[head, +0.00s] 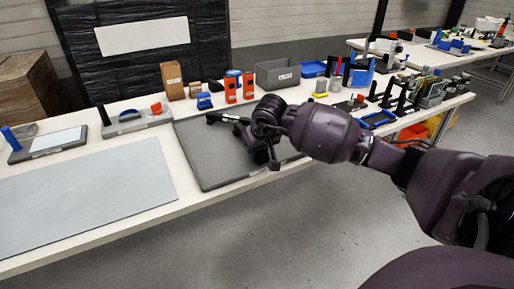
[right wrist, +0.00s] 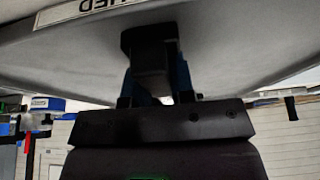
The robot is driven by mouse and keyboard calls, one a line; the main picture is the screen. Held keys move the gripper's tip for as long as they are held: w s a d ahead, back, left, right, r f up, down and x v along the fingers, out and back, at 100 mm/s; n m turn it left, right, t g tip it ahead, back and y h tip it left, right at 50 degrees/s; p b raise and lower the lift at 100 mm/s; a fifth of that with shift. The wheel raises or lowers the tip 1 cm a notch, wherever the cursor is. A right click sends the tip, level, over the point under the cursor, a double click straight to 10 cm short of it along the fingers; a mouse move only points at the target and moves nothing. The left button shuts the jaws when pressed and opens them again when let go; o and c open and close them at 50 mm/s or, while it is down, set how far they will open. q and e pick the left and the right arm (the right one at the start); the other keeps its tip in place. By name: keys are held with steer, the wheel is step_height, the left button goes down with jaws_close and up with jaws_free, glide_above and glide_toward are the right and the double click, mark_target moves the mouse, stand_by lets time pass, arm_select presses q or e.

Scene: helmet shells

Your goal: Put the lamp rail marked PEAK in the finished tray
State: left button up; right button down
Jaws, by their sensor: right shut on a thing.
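My right gripper (head: 262,128) is over the far right part of the dark grey tray (head: 205,168). It is shut on a black bar-like piece, taken as the lamp rail (head: 222,118), whose end sticks out to the left of the jaws. In the right wrist view, the fingers (right wrist: 154,88) close around the dark rail (right wrist: 148,38), right against or very near the tray's grey surface (right wrist: 235,50). An upside-down label there shows only the letters "HED". No PEAK marking is readable. My left gripper is not in view.
A blue-grey mat (head: 85,205) covers the table's left part. Behind the tray stand a cardboard box (head: 172,82), orange-and-black items (head: 231,88) and a grey bin (head: 277,75). Many small tools crowd the right side. A grey fixture (head: 135,120) stands left of the tray.

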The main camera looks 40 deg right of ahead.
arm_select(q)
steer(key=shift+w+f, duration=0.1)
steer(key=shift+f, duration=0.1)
arm_select(e)
steer(key=shift+s+f, duration=0.1)
steer(key=shift+f, duration=0.3)
